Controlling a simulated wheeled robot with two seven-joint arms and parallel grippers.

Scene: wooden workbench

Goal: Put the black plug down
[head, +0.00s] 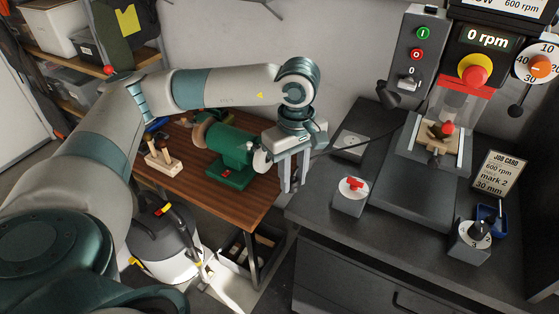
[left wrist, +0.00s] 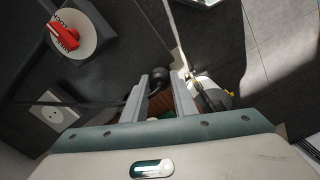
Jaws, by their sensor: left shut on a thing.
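My left gripper (head: 290,187) hangs fingers-down by the left edge of the dark bench, beside the gap to the wooden table. In the left wrist view, it is shut on the black plug (left wrist: 159,75), a dark rounded piece between the fingertips (left wrist: 160,88). A dark cord runs from the gripper towards the drill press in the head view. The plug itself is mostly hidden by the fingers there. A pale wall-type socket (head: 351,144) lies on the dark bench to the right of the gripper; it also shows in the left wrist view (left wrist: 53,112). My right gripper is not in view.
A box with a red rotary switch (head: 351,192) stands on the dark bench (head: 310,206) near the gripper. The drill press (head: 430,170) stands further right. A green bench grinder (head: 230,155) sits on the wooden table (head: 200,185). A vacuum cleaner (head: 165,245) stands below.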

